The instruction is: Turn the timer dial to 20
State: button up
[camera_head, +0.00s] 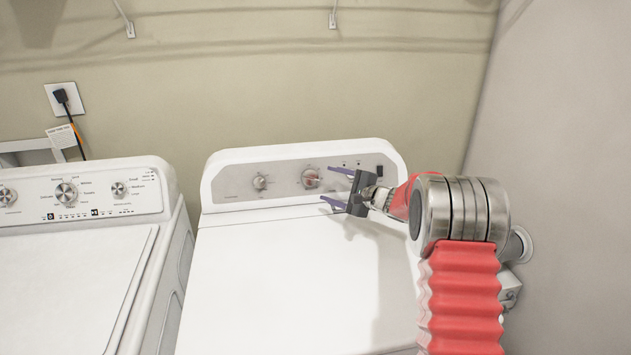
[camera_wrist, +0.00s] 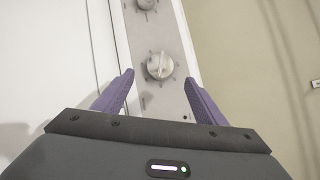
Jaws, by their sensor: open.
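The dryer (camera_head: 290,290) stands in the middle of the head view, with a grey control panel (camera_head: 236,187) along its back. A round dial (camera_head: 311,178) sits right of the panel's middle, and a second dial (camera_head: 260,182) sits to its left. Which one is the timer cannot be told from the markings. In the wrist view the nearer dial (camera_wrist: 160,66) lies ahead, between the lines of my two purple fingers. My gripper (camera_head: 328,185) is open and empty, its fingers pointing left toward this dial and apart from it. The dial's numbers are too small to read.
A white washer (camera_head: 80,270) with its own dials stands at the left, with a gap between the machines. The wall rises behind the panel, with an outlet and plug (camera_head: 63,98) at the left. A side wall is close on the right. The dryer top is clear.

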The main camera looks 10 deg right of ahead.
aim_at(314, 179)
jog(key=x, duration=0.8)
jog(key=shift+c, duration=0.5)
jog(key=c, duration=0.9)
